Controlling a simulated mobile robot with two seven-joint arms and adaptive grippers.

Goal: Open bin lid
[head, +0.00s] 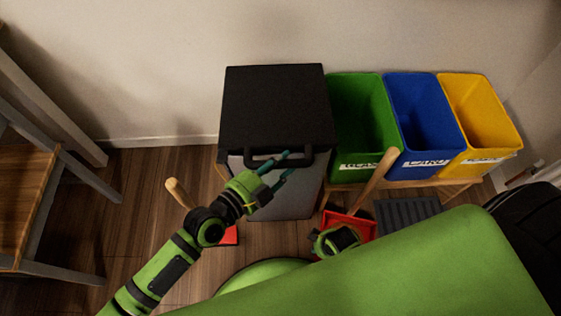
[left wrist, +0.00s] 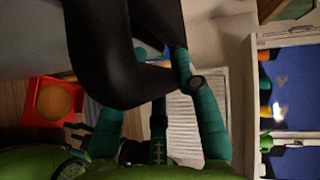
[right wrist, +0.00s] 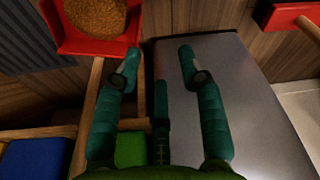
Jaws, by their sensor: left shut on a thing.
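The bin (head: 297,198) is a grey metal box with a black lid (head: 273,105) against the wall. The lid lies flat and closed on it. A black handle (head: 308,158) sticks out at the lid's front edge. My left gripper (head: 285,165) is at this handle, and in the left wrist view its teal fingers are around the thick black handle (left wrist: 103,55). My right gripper (right wrist: 160,60) is open and empty beside the bin's metal wall (right wrist: 240,95). In the head view its fingers are mostly hidden.
Green (head: 362,115), blue (head: 425,110) and yellow (head: 480,115) open bins stand on a wooden rack right of the bin. A red dustpan (head: 362,226) with a wooden handle is near my right gripper. A wooden shelf (head: 22,205) stands at the left.

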